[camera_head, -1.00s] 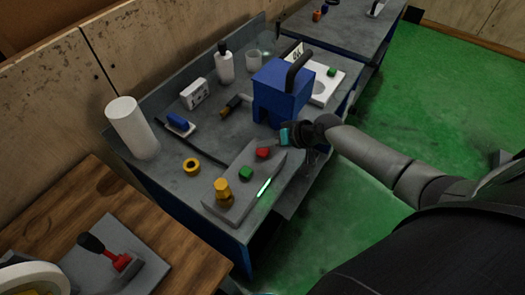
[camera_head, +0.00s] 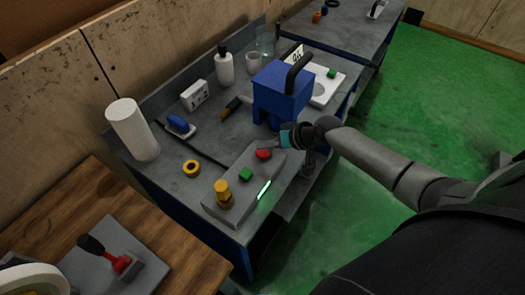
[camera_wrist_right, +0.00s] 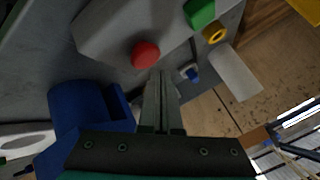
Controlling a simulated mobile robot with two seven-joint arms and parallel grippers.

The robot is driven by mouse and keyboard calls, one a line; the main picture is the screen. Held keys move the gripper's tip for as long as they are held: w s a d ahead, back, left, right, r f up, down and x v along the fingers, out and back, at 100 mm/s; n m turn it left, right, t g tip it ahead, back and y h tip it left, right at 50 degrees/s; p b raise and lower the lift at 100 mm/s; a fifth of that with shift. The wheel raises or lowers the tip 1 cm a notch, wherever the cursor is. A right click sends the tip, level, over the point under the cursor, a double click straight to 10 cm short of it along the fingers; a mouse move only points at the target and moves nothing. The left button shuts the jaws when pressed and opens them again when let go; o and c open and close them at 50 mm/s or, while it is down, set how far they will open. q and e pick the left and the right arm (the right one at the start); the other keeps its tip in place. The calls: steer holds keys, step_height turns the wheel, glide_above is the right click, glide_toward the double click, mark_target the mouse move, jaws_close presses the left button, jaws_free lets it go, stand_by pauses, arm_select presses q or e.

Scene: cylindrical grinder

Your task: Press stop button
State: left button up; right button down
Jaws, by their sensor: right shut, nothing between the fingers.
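The red button (camera_head: 263,154) sits on the grey control panel (camera_head: 222,210), at the end farther from the yellow knob. It also shows in the right wrist view (camera_wrist_right: 146,55), just beyond my fingertips. My right gripper (camera_head: 267,147) is shut and empty, its fingertips over or beside the red button. I cannot tell whether they touch it. The shut fingers also show in the wrist view (camera_wrist_right: 160,76). A green button (camera_head: 245,174) and a yellow knob (camera_head: 223,191) are on the same panel. A lit green strip (camera_head: 264,190) is along its side. My left gripper is out of view.
A blue box with a black handle (camera_head: 281,92) stands close behind my right gripper. A yellow ring (camera_head: 191,168), a white cylinder (camera_head: 131,129) and a white bottle (camera_head: 225,68) stand on the bench. Green floor (camera_head: 350,240) is open at the right.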

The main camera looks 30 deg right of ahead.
mark_target(266, 155)
steer(key=shift+f, duration=0.15)
stand_by(0.7)
steer(key=shift+f+b, duration=0.3)
steer(key=shift+b, duration=0.05)
steer(key=shift+f+b, duration=0.55)
steer(key=shift+f, duration=0.05)
stand_by(0.6)
steer(key=shift+r, duration=0.1)
steer(key=shift+r+p, duration=0.9)
steer(key=shift+p, duration=0.05)
step_height(266, 155, up, 5)
steer(key=p, duration=0.5)
steer(key=shift+r, duration=0.1)
